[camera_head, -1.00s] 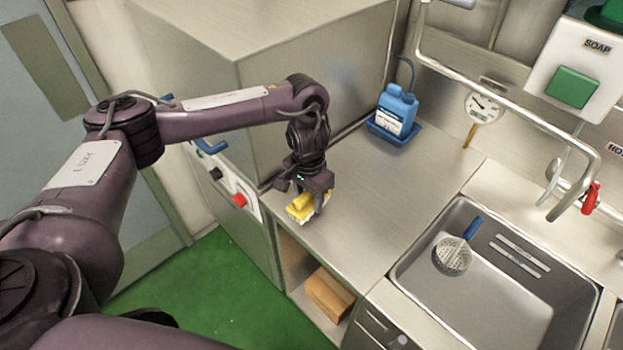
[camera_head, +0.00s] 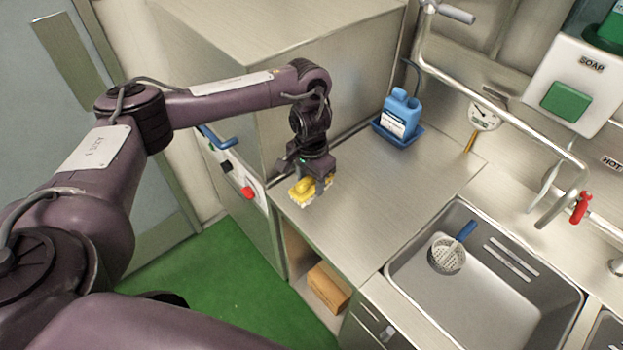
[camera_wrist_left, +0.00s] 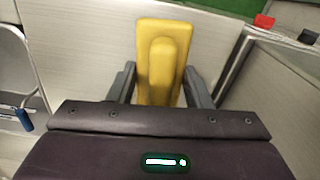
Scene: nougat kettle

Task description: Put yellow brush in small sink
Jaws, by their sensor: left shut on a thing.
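The yellow brush (camera_head: 303,191) has pale bristles facing down. My left gripper (camera_head: 316,180) is shut on it, at the left end of the steel counter near the big steel box. I cannot tell whether the bristles touch the counter. In the left wrist view the brush (camera_wrist_left: 163,50) sits between the two fingers of the left gripper (camera_wrist_left: 158,88). A steel sink (camera_head: 415,293) is at the right with a blue-handled strainer (camera_head: 447,256) in it. A second sink (camera_head: 607,335) is cut off at the lower right corner. My right gripper is not in view.
A blue jug (camera_head: 400,113) stands in a blue tray (camera_head: 412,140) at the counter's back. A pipe with a red lever (camera_head: 580,207) crosses above the sink's back edge. The steel box (camera_head: 300,125) rises behind the gripper. The counter (camera_head: 385,200) between brush and sink is clear.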

